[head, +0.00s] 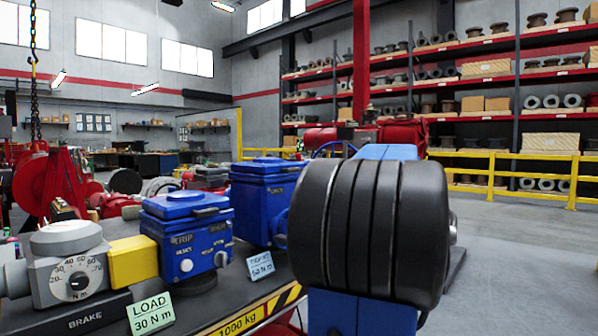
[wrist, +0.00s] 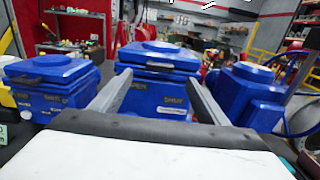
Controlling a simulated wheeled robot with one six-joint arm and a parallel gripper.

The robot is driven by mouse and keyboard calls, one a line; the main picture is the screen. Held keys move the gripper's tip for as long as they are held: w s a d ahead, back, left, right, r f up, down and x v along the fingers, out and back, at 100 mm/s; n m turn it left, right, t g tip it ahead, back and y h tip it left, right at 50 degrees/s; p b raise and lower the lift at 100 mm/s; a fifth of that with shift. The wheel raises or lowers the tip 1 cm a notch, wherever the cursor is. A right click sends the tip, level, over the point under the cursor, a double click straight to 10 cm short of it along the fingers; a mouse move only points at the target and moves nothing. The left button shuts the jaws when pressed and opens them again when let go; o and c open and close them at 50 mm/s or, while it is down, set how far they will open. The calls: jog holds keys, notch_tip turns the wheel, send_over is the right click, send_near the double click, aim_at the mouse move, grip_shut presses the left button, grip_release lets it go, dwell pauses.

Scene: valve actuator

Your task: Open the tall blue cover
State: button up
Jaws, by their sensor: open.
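The taller blue box (head: 262,205) stands in the middle of the bench in the head view. Its flat blue cover (head: 262,168) sits down on it and looks closed. In the wrist view, a blue box with a closed cover (wrist: 158,56) and a dark latch stands straight ahead; it appears to be the same one. My gripper (wrist: 156,78) is open, its two grey fingers pointing at this box, one towards each side of its front. I cannot tell whether they touch it. The gripper is hidden behind my arm in the head view.
A lower blue box marked TRIP (head: 187,240) stands to the left, joined by a yellow coupling (head: 133,261) to a grey brake unit (head: 68,265). Another blue housing (wrist: 245,95) is on the right in the wrist view. Open floor (head: 530,260) lies right of my arm.

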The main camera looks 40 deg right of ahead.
aim_at(295, 169)
jog(key=w, duration=0.8)
jog(key=shift+w+a, duration=0.2)
jog(key=shift+a, duration=0.15)
jog(key=shift+c, duration=0.6)
jog(key=c, duration=1.4)
jog(key=shift+r, duration=0.1)
